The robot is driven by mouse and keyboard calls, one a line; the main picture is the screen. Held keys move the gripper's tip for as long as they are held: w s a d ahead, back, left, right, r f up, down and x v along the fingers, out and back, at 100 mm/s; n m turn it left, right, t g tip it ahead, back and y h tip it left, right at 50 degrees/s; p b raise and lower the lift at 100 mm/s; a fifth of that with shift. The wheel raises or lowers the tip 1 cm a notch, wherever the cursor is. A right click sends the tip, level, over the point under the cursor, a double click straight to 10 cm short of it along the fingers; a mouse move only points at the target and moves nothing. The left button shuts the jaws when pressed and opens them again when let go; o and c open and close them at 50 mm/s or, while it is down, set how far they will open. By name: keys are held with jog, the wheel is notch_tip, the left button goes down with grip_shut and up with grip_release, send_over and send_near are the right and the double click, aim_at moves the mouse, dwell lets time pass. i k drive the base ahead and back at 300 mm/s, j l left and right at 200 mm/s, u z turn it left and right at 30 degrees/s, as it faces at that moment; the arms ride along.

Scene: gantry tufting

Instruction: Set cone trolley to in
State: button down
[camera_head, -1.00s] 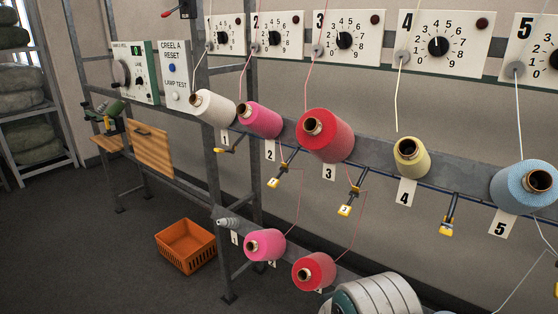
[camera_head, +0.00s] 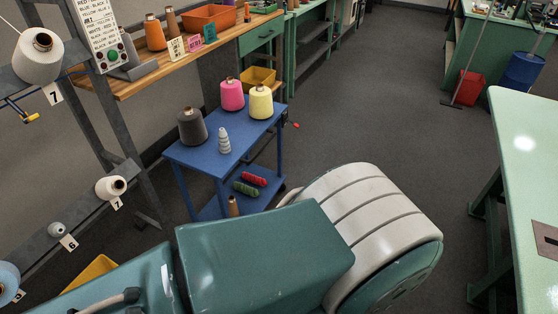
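The cone trolley (camera_head: 246,135) is a blue two-shelf cart standing on the dark floor, left of centre, beside the wooden bench. Its top carries a grey cone (camera_head: 192,127), a pink cone (camera_head: 232,95), a yellow cone (camera_head: 260,102) and a small pale ribbed cone (camera_head: 224,141). Its lower shelf holds a red roll (camera_head: 253,179), a green roll (camera_head: 246,188) and a small brownish spool (camera_head: 233,206). A small red tip (camera_head: 296,125) shows at its right side. My gripper is not in view. My own body hides part of the trolley's lower front.
A wooden bench (camera_head: 150,82) with orange cones and an orange bin (camera_head: 209,18) stands behind the trolley. The creel frame with cones is at left. A pale green table (camera_head: 525,150) is at right. The floor (camera_head: 385,120) between is clear.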

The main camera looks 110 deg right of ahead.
aim_at(232, 135)
jog(key=k+z, duration=0.1)
jog(key=z, duration=0.3)
jog(key=k+z, duration=0.15)
jog(key=z, duration=0.25)
jog(key=k+z, duration=0.1)
jog(key=z, duration=2.85)
jog(key=i+l+u, duration=0.1)
jog(key=i, duration=0.4)
jog(key=i+l+u, duration=0.15)
jog(key=i+l, duration=0.15)
jog(key=i, duration=0.2)
